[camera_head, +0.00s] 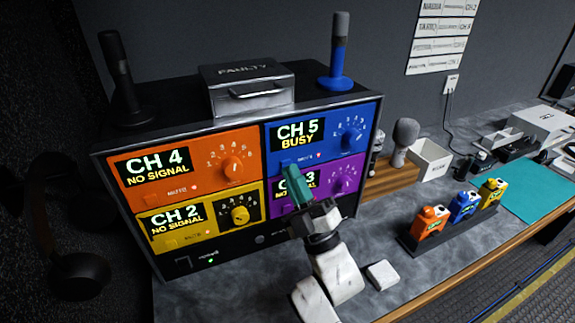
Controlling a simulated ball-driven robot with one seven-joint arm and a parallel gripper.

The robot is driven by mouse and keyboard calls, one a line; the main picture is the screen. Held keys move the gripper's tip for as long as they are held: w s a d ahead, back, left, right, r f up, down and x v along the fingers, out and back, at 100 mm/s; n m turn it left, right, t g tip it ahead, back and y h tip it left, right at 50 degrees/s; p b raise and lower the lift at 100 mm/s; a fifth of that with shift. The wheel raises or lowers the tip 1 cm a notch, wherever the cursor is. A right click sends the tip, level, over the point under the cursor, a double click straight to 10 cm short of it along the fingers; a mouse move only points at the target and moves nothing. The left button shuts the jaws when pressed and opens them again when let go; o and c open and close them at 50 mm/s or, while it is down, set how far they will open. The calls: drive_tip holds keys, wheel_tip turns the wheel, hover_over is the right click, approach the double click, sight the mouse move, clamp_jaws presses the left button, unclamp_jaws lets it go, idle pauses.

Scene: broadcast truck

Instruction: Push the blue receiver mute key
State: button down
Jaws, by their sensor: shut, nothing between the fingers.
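The blue receiver (317,142) is the upper right panel of a rack of several coloured receivers. Its display (297,133) reads "CH 5 BUSY". Its mute label (305,157) with a small reddish light sits under the display, and the key itself is hard to make out beside it. My gripper (292,171) is shut and empty, its teal fingers pointing up at the lower left edge of the blue panel, just below the mute label. I cannot tell whether the fingertips touch the panel. The gripper covers part of the purple receiver (344,177) below.
Orange (184,174) and yellow (205,217) receivers fill the left side of the rack. A microphone (338,52) in a blue stand and a box labelled "FAULTY" (247,87) stand on top. Coloured packs in a dark holder (447,233) and a white block (382,274) are at right.

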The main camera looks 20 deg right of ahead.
drive_tip(key=shift+s, duration=0.35)
drive_tip(key=s, duration=0.6)
idle(0.4)
